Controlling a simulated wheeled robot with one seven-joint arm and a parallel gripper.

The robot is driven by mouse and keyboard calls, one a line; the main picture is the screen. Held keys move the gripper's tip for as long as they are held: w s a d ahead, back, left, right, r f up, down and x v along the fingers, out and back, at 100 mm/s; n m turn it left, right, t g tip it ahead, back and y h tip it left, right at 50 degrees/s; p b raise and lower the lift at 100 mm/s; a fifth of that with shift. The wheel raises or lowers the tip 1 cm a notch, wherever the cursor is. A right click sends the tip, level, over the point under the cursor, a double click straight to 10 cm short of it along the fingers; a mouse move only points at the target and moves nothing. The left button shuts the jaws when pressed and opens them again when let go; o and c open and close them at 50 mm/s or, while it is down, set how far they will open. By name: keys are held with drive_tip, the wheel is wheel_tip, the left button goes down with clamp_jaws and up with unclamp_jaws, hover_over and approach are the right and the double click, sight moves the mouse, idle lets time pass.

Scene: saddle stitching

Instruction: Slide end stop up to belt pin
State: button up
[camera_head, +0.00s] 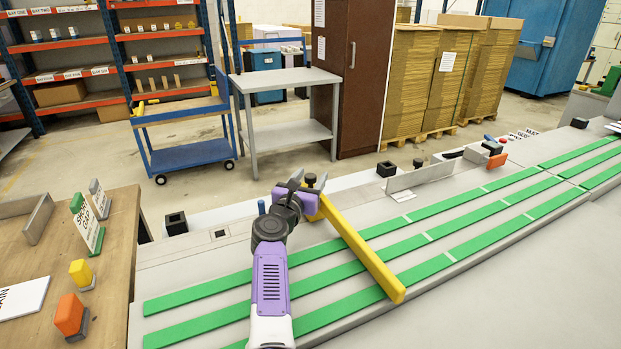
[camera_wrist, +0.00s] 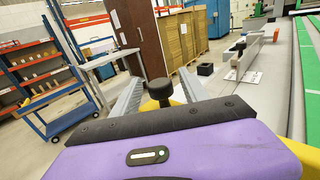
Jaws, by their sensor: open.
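The yellow bar (camera_head: 362,254), which looks like the end stop, lies across the green belts (camera_head: 408,245) of the machine bed. A black knob (camera_head: 311,180) stands on its far end. My gripper (camera_head: 304,182) is at that end, its jaws open on either side of the knob. In the wrist view the black knob (camera_wrist: 159,91) stands between the two grey fingers (camera_wrist: 160,90), with yellow below it. I cannot tell whether either finger touches it. I cannot make out which part is the belt pin.
A metal plate (camera_head: 420,177) stands upright along the bed's far edge, right of the yellow bar. Black blocks (camera_head: 386,169) sit near it. An orange block (camera_head: 497,161) is further right. A wooden table (camera_head: 110,262) is at left.

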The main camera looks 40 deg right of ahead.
clamp_jaws()
idle(1.3)
